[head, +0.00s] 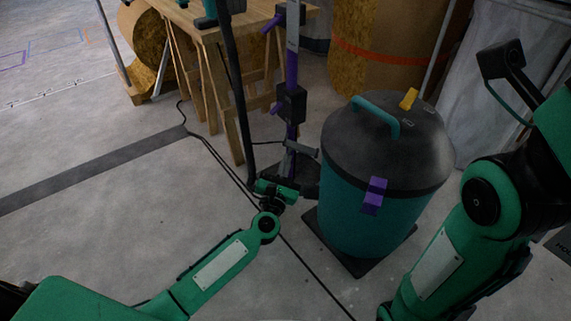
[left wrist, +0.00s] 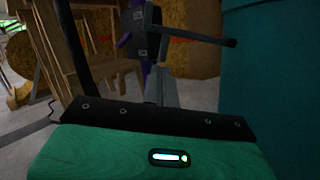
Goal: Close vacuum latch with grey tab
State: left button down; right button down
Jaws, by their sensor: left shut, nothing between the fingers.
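The vacuum (head: 370,210) stands upright, a teal drum with a dark grey lid (head: 430,150) and a teal top handle. A purple latch tab (head: 374,194) is on its front. I cannot clearly make out a grey tab on the lid rim; the drum's left and far sides are partly hidden. My left gripper (head: 292,162) is shut and empty, close to the drum's left side. In the left wrist view its grey fingers (left wrist: 168,92) point forward, with the teal drum (left wrist: 270,80) to the right. A grey-black bar (head: 302,149) shows just above the fingers.
A purple post (head: 291,72) with black clamps rises just behind my left gripper. A wooden trestle table (head: 225,30) stands beyond it. A black hose or pole and cables (head: 315,268) run nearby. Grey floor at left (head: 100,230) is clear.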

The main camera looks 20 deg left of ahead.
pick_arm(q)
jog(key=shift+a+r+m+p, duration=0.1)
jog(key=shift+r+m+p, duration=0.2)
jog(key=shift+m+p, duration=0.3)
